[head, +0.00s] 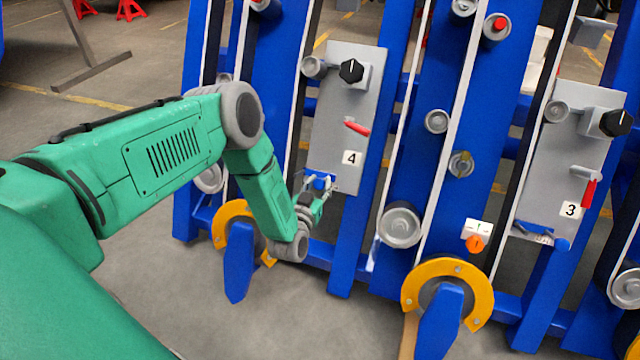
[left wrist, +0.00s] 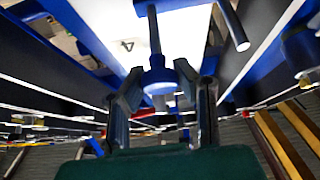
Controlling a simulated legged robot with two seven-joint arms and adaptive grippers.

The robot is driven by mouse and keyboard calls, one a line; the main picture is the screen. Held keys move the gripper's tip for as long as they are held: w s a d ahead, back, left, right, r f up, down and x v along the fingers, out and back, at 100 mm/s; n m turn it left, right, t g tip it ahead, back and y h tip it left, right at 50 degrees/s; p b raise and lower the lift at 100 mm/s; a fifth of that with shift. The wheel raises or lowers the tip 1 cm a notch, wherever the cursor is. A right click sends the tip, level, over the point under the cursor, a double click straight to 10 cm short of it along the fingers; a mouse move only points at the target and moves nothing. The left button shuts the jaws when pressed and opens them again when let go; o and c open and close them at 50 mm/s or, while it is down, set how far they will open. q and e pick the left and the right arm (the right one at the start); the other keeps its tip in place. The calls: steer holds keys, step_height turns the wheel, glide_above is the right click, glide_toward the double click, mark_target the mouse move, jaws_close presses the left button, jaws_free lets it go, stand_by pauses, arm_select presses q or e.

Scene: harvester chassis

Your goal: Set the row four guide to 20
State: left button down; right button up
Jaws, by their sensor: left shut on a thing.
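The row four panel (head: 338,120) is a grey plate marked 4, with a black knob (head: 351,70) at the top and a red-tipped lever (head: 357,127) below it. The blue row four guide (head: 318,180) sits at the plate's lower end. My left gripper (head: 324,190) is at this guide, shut on its blue knob. In the left wrist view, the two fingers (left wrist: 160,92) stand on either side of the round blue knob (left wrist: 158,76). The guide's scale is too small to read and partly hidden by the gripper. My right gripper is in neither view.
The row three panel (head: 572,150) stands at the right, with its own black knob, red lever and blue guide (head: 540,235). Blue uprights, belts and rollers (head: 400,226) lie between the panels. Yellow rings (head: 447,268) sit low in front. Grey floor is open below.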

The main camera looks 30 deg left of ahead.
arm_select(q)
steer(key=shift+d+f, duration=0.2)
steer(key=shift+d, duration=0.25)
steer(key=c, duration=1.2)
jaws_free()
steer(key=shift+d, duration=0.25)
steer(key=shift+o, duration=0.2)
steer(key=shift+w+a+f, duration=0.1)
steer(key=shift+a, duration=0.3)
steer(key=v, duration=1.2)
steer(key=shift+c, duration=0.2)
